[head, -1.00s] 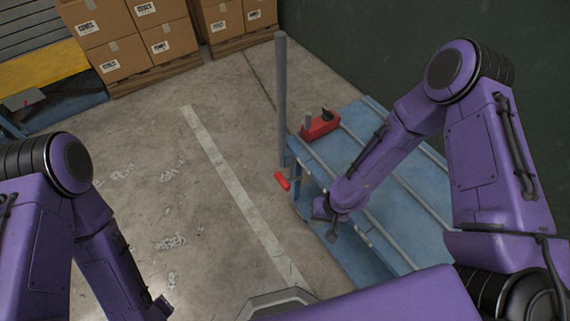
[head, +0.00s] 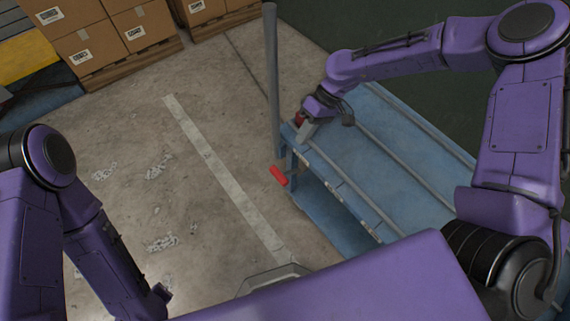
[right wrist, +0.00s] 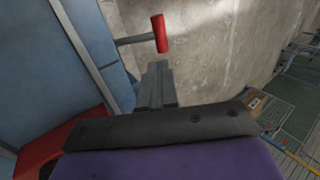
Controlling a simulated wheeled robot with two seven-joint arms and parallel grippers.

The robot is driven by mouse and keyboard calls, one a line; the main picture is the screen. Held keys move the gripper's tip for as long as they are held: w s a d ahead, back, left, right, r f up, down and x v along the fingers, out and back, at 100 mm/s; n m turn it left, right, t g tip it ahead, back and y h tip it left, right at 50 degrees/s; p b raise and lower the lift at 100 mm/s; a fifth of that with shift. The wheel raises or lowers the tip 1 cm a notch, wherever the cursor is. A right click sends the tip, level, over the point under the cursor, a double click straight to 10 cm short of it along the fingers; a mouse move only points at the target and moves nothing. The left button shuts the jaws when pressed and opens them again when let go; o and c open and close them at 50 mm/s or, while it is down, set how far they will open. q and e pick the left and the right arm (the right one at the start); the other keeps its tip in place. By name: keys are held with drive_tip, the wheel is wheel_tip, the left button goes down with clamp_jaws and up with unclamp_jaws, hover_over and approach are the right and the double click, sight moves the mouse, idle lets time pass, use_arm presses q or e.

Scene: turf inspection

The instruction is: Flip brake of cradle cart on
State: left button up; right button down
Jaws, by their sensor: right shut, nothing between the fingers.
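The cradle cart (head: 400,150) is a blue platform with grey rails at the right of the head view. Its brake lever (head: 279,176) has a red grip and sticks out from the near-left end, below the deck. The right wrist view shows the red grip (right wrist: 160,34) on a grey rod, just beyond the fingertips. My right gripper (head: 304,132) is shut and empty above the cart's corner, higher than the lever and apart from it. It also shows in the right wrist view (right wrist: 158,72). My left arm is at the lower left; its gripper is not visible.
A grey post (head: 272,80) rises at the cart's left corner, close to my right gripper. Cartons (head: 95,40) stand on pallets at the back. Floor left of the cart is clear.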

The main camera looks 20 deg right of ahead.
sight(281, 173)
drive_tip(key=x, duration=1.2)
